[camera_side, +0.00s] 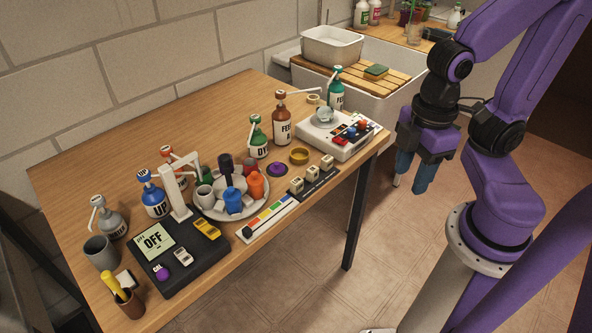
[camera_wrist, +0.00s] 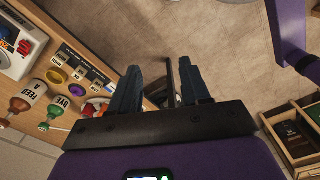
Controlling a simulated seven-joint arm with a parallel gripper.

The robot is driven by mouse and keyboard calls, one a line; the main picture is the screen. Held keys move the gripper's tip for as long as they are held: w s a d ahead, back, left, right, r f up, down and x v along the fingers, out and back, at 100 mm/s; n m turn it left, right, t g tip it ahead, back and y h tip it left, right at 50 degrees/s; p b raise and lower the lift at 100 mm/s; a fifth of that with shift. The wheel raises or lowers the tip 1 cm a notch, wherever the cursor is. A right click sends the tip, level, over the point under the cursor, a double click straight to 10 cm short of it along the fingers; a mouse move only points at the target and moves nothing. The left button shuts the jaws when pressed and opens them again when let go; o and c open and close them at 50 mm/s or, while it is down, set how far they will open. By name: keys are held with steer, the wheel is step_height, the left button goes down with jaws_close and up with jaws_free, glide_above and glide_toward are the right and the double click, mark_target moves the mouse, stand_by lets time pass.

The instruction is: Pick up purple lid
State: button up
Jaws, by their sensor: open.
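The purple lid (camera_side: 278,169) is a small dark purple disc lying on the wooden table, between the round tray and a brass-coloured ring. It also shows in the wrist view as a purple disc (camera_wrist: 55,75) at the left. My gripper (camera_side: 411,186) hangs over the floor, off the right edge of the table, well away from the lid. In the wrist view its two blue fingers (camera_wrist: 158,85) are spread apart with bare floor and a table leg between them. Nothing is held.
A round tray (camera_side: 262,211) with coloured cups stands left of the lid. The brass-coloured ring (camera_side: 299,156) is right of it. Pump bottles, including a green one (camera_side: 259,142), stand behind. A strip with pale blocks (camera_side: 312,182) lies in front. A white device (camera_side: 338,142) sits farther right.

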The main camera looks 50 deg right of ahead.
steer(key=shift+w, duration=0.1)
steer(key=m, duration=3.1)
glide_above(277, 163)
step_height(277, 163, down, 14)
steer(key=shift+a+r, duration=0.15)
steer(key=shift+d+f, duration=0.2)
steer(key=shift+f, duration=2.5)
jaws_close()
